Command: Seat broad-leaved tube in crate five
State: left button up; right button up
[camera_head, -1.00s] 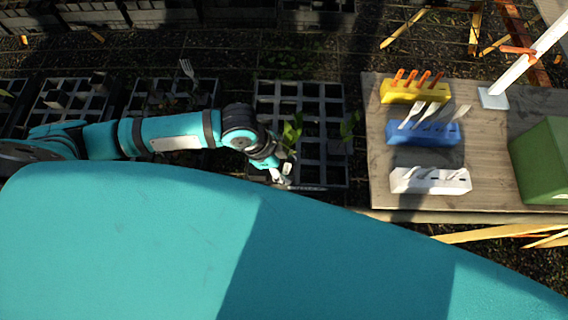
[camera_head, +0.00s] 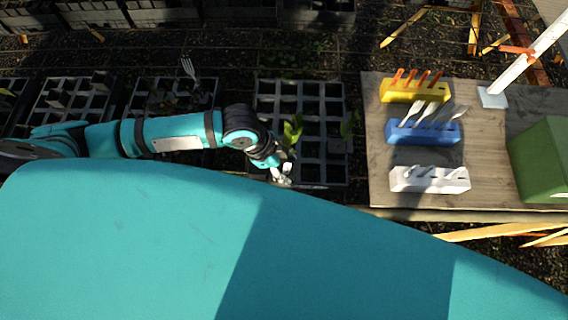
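A black crate with square cells (camera_head: 335,90) stands left of the wooden table. A broad-leaved green plant (camera_head: 292,130) shows in its middle-left part, just beyond my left gripper. A second leafy plant (camera_head: 349,124) shows at the crate's right side. My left gripper (camera_head: 284,180) is low over the crate's near-left part, beside the first plant. The gripper is small and partly dark, so I cannot tell whether its fingers are open or hold a tube. My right gripper is out of view. No crate number is readable.
The wooden table (camera_head: 490,195) holds a yellow rack (camera_head: 415,92), a blue rack (camera_head: 423,132), a white rack (camera_head: 430,180) and a green box (camera_head: 545,160). More crates stand left and at the back. A white fork-like label (camera_head: 189,68) stands in another crate.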

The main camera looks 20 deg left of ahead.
pick_arm(q)
jog(key=o, duration=0.4)
jog(key=shift+s+f, duration=0.15)
jog(key=shift+f, duration=0.15)
jog(key=shift+o, duration=0.3)
jog(key=shift+a, duration=0.1)
jog(key=shift+r, duration=0.15)
jog(key=v, duration=1.1)
jog(key=shift+r, duration=0.4)
